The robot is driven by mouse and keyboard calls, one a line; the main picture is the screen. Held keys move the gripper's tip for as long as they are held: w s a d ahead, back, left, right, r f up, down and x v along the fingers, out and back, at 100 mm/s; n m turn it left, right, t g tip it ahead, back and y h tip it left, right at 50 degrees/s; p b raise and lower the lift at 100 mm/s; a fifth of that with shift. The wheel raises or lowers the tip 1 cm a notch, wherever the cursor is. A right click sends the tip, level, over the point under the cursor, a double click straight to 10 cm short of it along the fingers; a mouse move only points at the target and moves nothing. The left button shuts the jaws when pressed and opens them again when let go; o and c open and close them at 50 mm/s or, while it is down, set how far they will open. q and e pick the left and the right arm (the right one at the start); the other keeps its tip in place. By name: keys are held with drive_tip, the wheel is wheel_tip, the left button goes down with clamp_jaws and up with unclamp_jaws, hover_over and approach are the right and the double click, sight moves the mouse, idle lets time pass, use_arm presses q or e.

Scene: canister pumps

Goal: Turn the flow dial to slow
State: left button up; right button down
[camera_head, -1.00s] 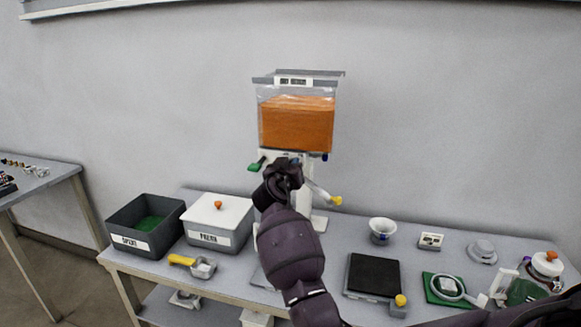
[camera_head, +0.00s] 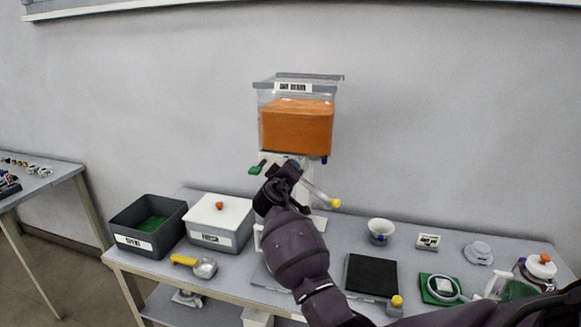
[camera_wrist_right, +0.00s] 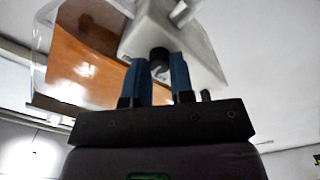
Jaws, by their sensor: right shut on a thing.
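The dispenser has a clear hopper (camera_head: 296,88) filled with orange material (camera_head: 296,128) and a pale body below it. A green-ended part (camera_head: 256,168) sticks out at its left and a yellow-tipped lever (camera_head: 335,203) at its lower right. My right gripper (camera_head: 292,172) is up against the front of the body, hiding the dial in the head view. In the right wrist view, its two blue fingers (camera_wrist_right: 158,72) are shut on a small dark knob, the flow dial (camera_wrist_right: 158,55), on the pale body. The dial's setting is not readable. My left gripper is not in view.
On the table, a dark open bin (camera_head: 125,212) and a white-lidded bin (camera_head: 216,246) stand left, with a yellow-handled scoop (camera_head: 203,267) before them. To the right are a white cup (camera_head: 381,228), a black-topped scale (camera_head: 371,274) and a jar (camera_head: 540,268).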

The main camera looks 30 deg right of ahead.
drive_tip(key=n+p, duration=0.5)
drive_tip(key=n, duration=0.4)
drive_tip(key=shift+n, duration=0.3)
idle(0.5)
drive_tip(key=c, duration=1)
unclamp_jaws()
drive_tip(key=shift+a+f, duration=0.1)
drive_tip(key=shift+b+v, duration=0.45)
drive_tip(key=shift+v, duration=4.85)
